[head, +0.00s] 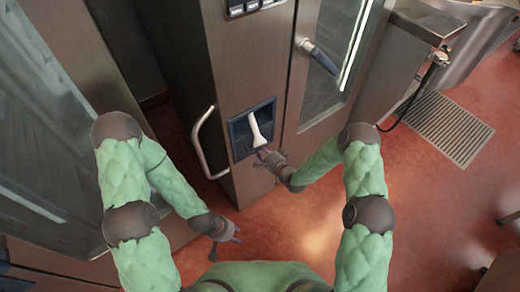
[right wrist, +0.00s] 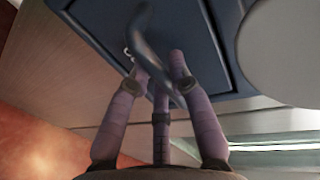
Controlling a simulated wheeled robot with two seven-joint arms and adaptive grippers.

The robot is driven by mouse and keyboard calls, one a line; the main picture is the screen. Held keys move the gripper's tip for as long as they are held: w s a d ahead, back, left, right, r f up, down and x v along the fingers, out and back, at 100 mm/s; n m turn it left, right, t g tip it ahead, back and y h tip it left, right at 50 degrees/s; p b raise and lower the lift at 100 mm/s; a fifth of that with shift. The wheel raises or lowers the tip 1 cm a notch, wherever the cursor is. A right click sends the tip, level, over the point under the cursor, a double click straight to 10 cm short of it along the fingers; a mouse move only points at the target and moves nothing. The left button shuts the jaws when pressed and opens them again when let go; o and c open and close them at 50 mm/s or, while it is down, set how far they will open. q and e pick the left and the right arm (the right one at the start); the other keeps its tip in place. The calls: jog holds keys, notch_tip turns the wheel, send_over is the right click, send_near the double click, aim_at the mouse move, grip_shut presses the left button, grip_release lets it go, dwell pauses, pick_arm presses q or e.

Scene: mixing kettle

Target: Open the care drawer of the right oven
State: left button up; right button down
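The right oven (head: 224,60) stands upright in the middle of the head view. Its blue care drawer front (head: 239,145) is flush in the panel and looks closed; it also shows as a dark blue face in the right wrist view (right wrist: 208,40). A dark curved handle (right wrist: 150,45) stands out from it. My right gripper (head: 264,155) is at the drawer's lower edge; its purple fingers (right wrist: 160,66) lie close on either side of the handle. I cannot tell whether they press on it. My left gripper (head: 236,236) hangs low over the floor, away from the oven, its fingers small.
A floor grate (head: 443,127) lies right; red floor is open there.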

jog(key=f+p+v, duration=0.1)
jog(key=v, duration=0.8)
jog(key=f+p+v, duration=0.1)
jog(key=f+v, duration=0.1)
jog(key=v, duration=0.6)
jog(key=shift+s+d+f, duration=0.3)
jog(key=shift+s+d, duration=0.1)
jog(key=shift+s, duration=0.25)
jog(key=c, duration=1.1)
grip_release()
jog(key=v, duration=1.2)
